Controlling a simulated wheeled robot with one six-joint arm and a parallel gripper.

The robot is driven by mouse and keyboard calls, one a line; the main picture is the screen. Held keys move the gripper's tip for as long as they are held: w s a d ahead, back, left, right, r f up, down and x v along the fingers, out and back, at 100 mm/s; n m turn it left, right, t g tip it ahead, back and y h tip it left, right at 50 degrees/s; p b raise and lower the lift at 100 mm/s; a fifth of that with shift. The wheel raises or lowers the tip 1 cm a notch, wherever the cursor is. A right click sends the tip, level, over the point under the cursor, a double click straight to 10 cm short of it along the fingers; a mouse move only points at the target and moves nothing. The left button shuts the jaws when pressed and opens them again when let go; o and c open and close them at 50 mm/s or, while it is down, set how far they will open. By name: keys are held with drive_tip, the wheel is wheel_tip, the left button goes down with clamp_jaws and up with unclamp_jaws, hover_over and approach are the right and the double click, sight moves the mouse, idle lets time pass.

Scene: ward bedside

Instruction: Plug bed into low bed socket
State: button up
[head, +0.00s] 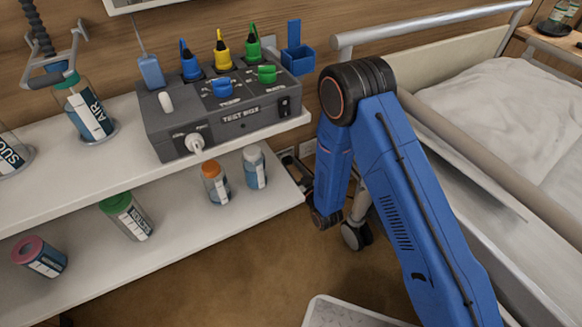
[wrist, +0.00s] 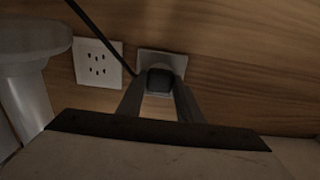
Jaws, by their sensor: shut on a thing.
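My gripper (wrist: 158,100) is shut on a dark, blocky plug (wrist: 160,79) in the wrist view. A black cable (wrist: 103,38) runs from the upper left down to the plug. The plug is in front of a pale wall socket plate (wrist: 176,60) and covers its middle. I cannot tell whether the plug is seated in it or just short of it. A second white socket plate (wrist: 97,62) with several dark holes is to the left, empty. In the head view my gripper (head: 288,158) is low by the wall, mostly hidden beside the shelf end and my arm.
A white shelf unit (head: 75,190) with a grey test box (head: 225,115) and several bottles stands left of my arm. The bed (head: 520,120) and its rail are close on the right. A pale cylindrical post (wrist: 30,95) stands left in the wrist view.

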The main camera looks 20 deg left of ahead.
drive_tip(key=shift+w+a, duration=0.15)
drive_tip(key=shift+a, duration=0.05)
drive_tip(key=o, duration=1)
drive_tip(key=shift+o, duration=0.2)
drive_tip(key=v, duration=1.7)
drive_tip(key=shift+d, duration=0.1)
